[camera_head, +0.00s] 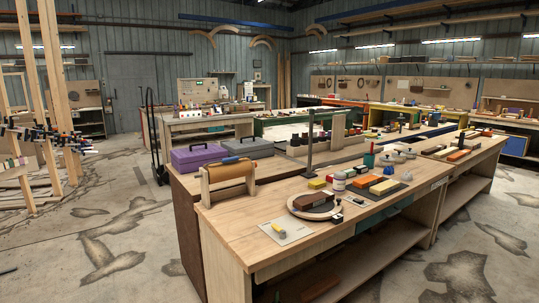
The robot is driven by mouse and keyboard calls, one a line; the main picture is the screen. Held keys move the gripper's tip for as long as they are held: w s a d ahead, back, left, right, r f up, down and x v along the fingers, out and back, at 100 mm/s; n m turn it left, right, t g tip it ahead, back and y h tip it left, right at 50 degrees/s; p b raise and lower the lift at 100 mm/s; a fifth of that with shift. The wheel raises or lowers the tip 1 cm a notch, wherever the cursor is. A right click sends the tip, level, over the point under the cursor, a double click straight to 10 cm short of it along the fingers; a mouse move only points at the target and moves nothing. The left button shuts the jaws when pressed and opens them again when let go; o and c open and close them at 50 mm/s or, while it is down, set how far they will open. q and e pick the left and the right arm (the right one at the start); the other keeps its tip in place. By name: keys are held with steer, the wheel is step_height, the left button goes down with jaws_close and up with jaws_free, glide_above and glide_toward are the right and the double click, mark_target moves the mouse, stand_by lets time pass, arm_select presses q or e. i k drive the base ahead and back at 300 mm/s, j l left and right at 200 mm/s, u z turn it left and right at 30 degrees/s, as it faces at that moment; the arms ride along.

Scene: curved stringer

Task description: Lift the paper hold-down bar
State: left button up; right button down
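A paper roll holder (206,187) with wooden ends stands near the left corner of the front workbench. It carries a brown paper roll (228,170). A bar lies along the top of the roll, with a small blue part (231,159) on it. I take this to be the hold-down bar, but it is too small to make out clearly. It looks lowered against or close to the roll; I cannot tell whether it touches. Neither of my grippers is in view.
The workbench (240,225) has a sheet with a yellow item (283,232), a round pale ring (315,205), and several blocks and jars to the right. Purple (198,157) and grey (247,147) cases sit behind the holder. The concrete floor (120,235) at left is open.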

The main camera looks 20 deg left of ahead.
mark_target(231, 159)
steer(key=i+j+z, duration=0.2)
steer(key=j+z, duration=0.25)
steer(key=j, duration=0.35)
steer(key=j+z, duration=0.45)
steer(key=j, duration=0.3)
